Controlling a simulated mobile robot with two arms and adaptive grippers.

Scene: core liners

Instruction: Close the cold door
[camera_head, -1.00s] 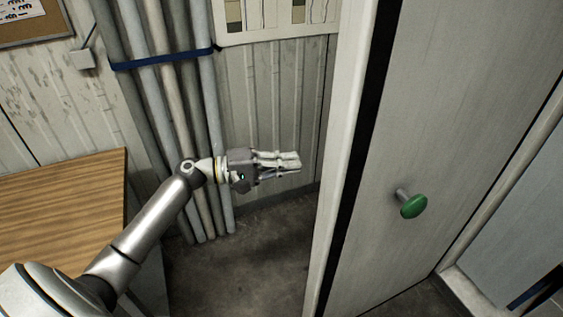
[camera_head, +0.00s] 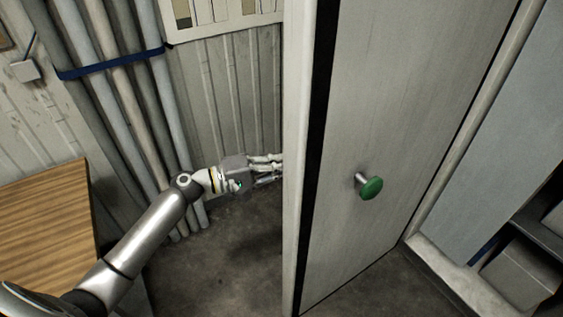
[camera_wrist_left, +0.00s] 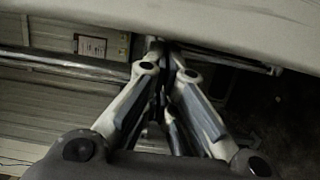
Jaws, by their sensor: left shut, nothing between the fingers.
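The cold door (camera_head: 400,110) is a thick pale panel with a black seal strip along its edge, standing open in the head view. A green round knob (camera_head: 370,187) sticks out from its visible face. My left gripper (camera_head: 280,167) is shut and empty. In the head view its fingertips reach the door's near edge and are partly hidden behind it; I cannot tell if they touch. In the left wrist view the shut fingers (camera_wrist_left: 160,60) point at a pale surface along the top, probably the door. My right gripper is not in view.
A wooden table (camera_head: 45,225) stands at the left. Several tall tubes (camera_head: 130,100), strapped with a blue band, lean on the corrugated wall behind my arm. The doorway frame (camera_head: 450,270) and a shelf with boxes (camera_head: 520,275) are at the right. Bare floor (camera_head: 225,265) lies below the gripper.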

